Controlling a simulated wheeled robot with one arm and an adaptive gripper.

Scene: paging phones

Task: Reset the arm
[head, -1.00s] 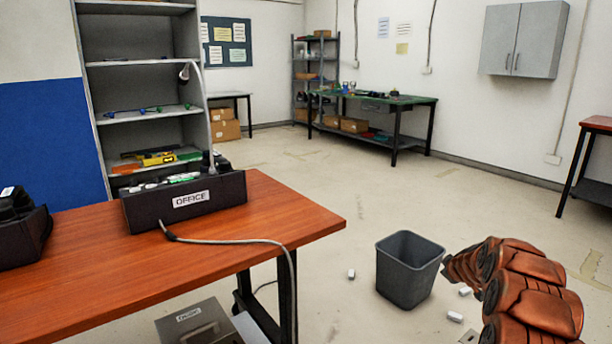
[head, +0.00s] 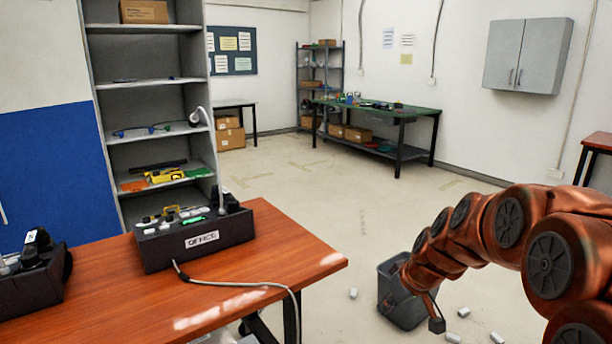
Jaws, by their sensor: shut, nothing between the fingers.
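My copper-coloured arm comes in from the right edge in the head view, arches over and bends down to the left beside the grey bin. Its end, my gripper (head: 435,322), shows small as a thin dark tip low in front of the bin's right side. It looks shut, with nothing held. I cannot tell whether it touches the bin. The grey bin (head: 398,312) stands on the floor, its right part hidden by my arm.
A brown table (head: 255,275) at left bears a dark box labelled OFFICE (head: 195,242) with a cable, and another dark box (head: 35,285). Small white pieces (head: 463,312) lie on the floor. A shelf (head: 150,95) stands behind the table. The middle floor is clear.

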